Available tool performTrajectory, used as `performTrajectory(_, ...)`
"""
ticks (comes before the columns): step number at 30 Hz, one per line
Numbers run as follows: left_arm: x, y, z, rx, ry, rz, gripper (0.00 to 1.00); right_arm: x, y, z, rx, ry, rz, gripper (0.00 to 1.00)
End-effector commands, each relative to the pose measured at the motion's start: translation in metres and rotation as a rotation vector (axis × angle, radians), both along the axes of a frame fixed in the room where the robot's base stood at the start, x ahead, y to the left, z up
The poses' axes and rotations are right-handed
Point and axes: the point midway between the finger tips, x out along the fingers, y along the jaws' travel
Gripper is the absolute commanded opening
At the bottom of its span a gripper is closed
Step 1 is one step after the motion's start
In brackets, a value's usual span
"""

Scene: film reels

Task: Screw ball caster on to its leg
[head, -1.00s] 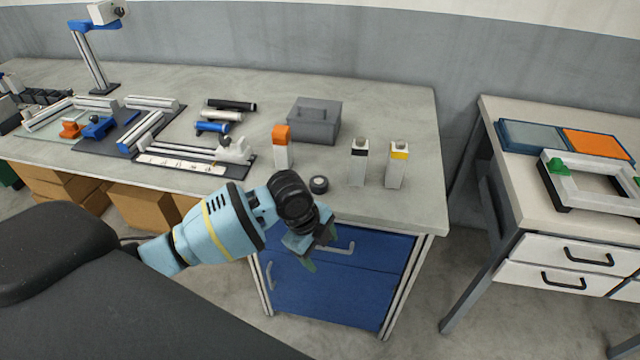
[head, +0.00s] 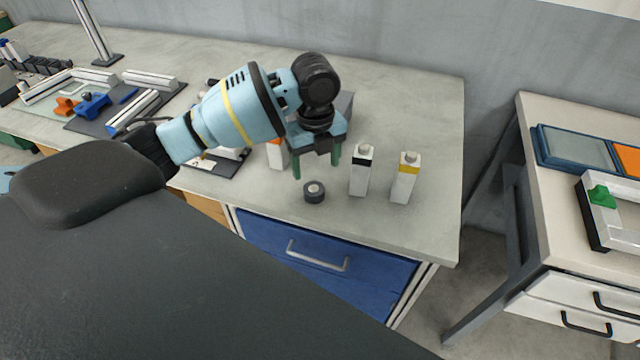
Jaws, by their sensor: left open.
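My left gripper (head: 316,168) hangs over the workbench with its two green fingers pointing down and apart. It is open and empty. A small black roll with a pale centre (head: 314,192) lies on the bench just below the fingers, nearer the front edge, and looks clear of them. I cannot make out a ball caster or its leg for certain in the head view. My left arm hides part of the bench behind it. My right gripper does not show.
A white bottle with a black band (head: 360,172) and one with a yellow band (head: 405,180) stand right of the gripper. An orange-topped bottle (head: 276,155) and a grey box (head: 345,104) are partly hidden. The bench's right end (head: 430,130) is clear.

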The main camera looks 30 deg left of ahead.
Motion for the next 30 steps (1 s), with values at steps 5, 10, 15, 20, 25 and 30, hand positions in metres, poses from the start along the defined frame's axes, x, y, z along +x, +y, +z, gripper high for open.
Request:
performTrajectory(5, 0.0, 0.0, 0.0, -0.001, -0.001, 0.001, 0.7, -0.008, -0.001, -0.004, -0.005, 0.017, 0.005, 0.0)
performTrajectory(10, 0.0, 0.0, -0.011, 0.0, 0.002, 0.002, 0.7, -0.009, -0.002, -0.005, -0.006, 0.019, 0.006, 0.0)
performTrajectory(15, 0.0, 0.001, -0.026, 0.0, 0.001, 0.002, 0.7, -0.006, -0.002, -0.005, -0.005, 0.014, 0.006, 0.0)
performTrajectory(20, 0.0, 0.001, -0.026, -0.001, -0.001, 0.002, 0.7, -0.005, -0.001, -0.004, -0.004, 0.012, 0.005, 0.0)
performTrajectory(25, 0.001, 0.001, -0.03, -0.001, -0.001, 0.002, 0.7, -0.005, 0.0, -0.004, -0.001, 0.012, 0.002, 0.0)
performTrajectory(30, 0.002, 0.005, -0.052, -0.001, 0.003, 0.003, 0.7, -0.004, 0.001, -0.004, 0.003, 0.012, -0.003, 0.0)
